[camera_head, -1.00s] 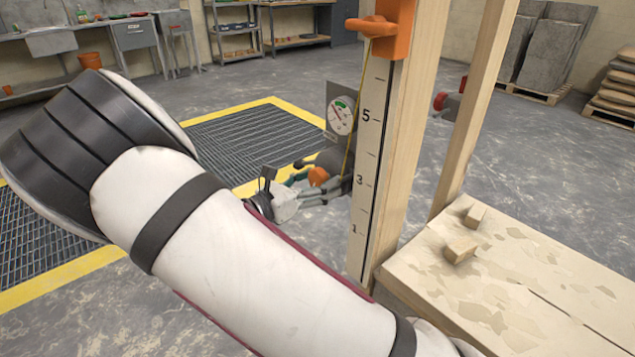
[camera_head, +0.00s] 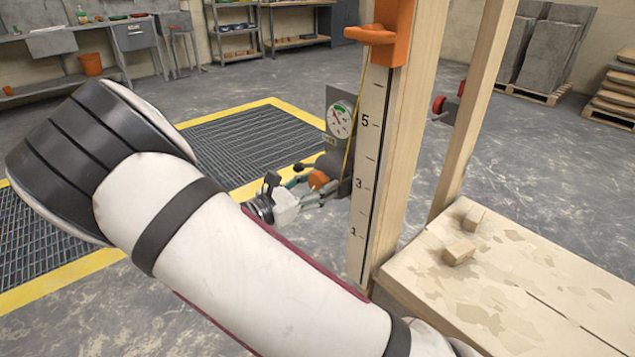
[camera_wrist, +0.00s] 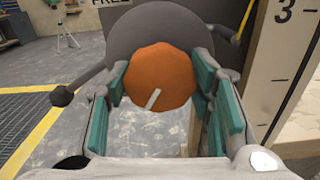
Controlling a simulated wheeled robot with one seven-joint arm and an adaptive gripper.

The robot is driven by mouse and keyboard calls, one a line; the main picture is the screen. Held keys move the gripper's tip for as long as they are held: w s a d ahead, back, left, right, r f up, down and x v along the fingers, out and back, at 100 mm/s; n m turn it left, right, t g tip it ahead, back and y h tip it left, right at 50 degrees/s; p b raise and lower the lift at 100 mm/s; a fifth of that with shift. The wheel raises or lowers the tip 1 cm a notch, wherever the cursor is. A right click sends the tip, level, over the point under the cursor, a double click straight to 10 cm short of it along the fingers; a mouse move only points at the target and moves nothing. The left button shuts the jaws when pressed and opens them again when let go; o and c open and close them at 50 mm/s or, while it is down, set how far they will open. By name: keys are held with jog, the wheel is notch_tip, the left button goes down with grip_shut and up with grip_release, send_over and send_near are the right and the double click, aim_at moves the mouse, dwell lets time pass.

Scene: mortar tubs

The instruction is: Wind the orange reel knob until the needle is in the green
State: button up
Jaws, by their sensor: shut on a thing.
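The orange reel knob (camera_wrist: 160,72) fills the middle of the wrist view, with a white mark low on its face. It also shows small in the head view (camera_head: 318,180), in front of the grey reel. My gripper (camera_wrist: 162,84) is shut on the knob, its teal pads on the left and right sides. In the head view my gripper (camera_head: 304,190) reaches the knob from the left, low beside the post. The dial gauge (camera_head: 340,120) stands above the reel, with a green zone at its top. Its needle is small and seems to point up-left, below the green; its exact reading is unclear.
A wooden post with a numbered scale (camera_head: 372,150) stands just right of the reel. An orange bracket (camera_head: 384,38) is on it, with a yellow cord running down. A wooden platform (camera_head: 540,285) with two small blocks lies right. Open floor and a yellow-edged grate lie left.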

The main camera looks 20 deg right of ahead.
jog(key=m+p, duration=0.1)
jog(key=m, duration=0.3)
jog(key=shift+m, duration=0.3)
jog(key=m+p, duration=0.1)
jog(key=m, duration=0.3)
jog(key=shift+m, duration=0.4)
jog(key=o, duration=1.2)
jog(key=shift+c, duration=0.2)
jog(key=v, duration=1.2)
